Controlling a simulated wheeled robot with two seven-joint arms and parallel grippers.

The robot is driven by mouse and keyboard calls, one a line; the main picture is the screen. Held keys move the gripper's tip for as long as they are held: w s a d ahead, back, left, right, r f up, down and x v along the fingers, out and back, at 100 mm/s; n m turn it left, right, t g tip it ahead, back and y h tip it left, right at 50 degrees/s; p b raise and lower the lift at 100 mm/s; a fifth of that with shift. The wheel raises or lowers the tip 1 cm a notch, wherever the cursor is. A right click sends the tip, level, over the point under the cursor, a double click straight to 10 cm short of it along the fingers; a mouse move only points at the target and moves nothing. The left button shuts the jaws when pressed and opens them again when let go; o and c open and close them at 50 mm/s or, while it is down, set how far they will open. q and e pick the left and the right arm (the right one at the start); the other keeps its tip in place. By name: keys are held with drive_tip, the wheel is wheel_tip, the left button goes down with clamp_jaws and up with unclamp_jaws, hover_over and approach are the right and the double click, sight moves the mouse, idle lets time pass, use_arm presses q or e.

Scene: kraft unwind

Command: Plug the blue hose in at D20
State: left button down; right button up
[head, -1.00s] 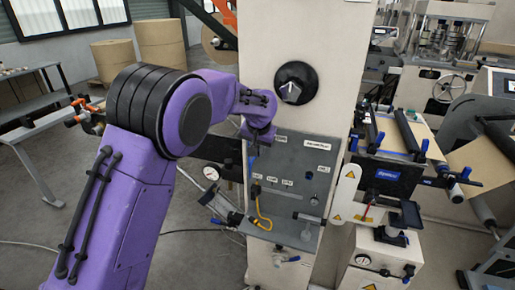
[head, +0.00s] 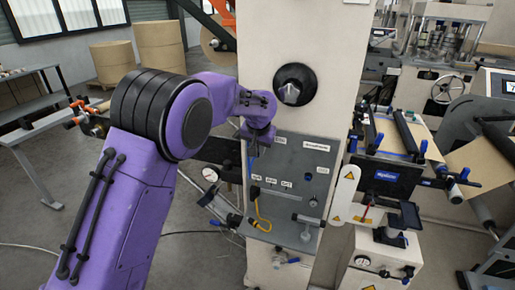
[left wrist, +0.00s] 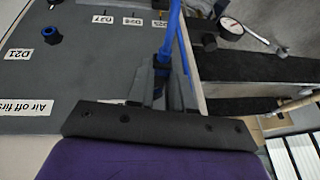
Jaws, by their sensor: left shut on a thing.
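The blue hose (left wrist: 173,30) shows in the left wrist view, running down to a dark plug end (left wrist: 161,72). My left gripper (left wrist: 165,98) is shut on the hose's plug end, beside the right edge of the grey panel. The grey panel (head: 290,165) carries several small white labels. A D21 label (left wrist: 21,54) sits near a dark port (left wrist: 51,35). I cannot make out a D20 label. My right gripper is not in view.
A yellow hose (head: 259,215) loops on the panel's lower left. An "Air off first" label (left wrist: 28,110) is on the panel. A roller unit (head: 400,160) stands at the right.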

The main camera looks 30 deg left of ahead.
use_arm(q)
drive_tip(key=shift+w+a, duration=0.1)
drive_tip(key=shift+w, duration=0.2)
drive_tip(key=c, duration=0.9)
unclamp_jaws()
drive_tip(key=shift+c, duration=0.2)
drive_tip(key=shift+s+r, duration=0.1)
drive_tip(key=shift+s+r+b, duration=0.1)
drive_tip(key=shift+r+b, duration=0.2)
drive_tip(key=shift+r, duration=0.05)
drive_tip(key=b+v, duration=0.2)
drive_tip(key=v, duration=0.7)
drive_tip(key=shift+d+r, duration=0.2)
drive_tip(key=shift+r, duration=0.05)
drive_tip(key=shift+s+a, duration=0.1)
drive_tip(key=shift+s, duration=0.05)
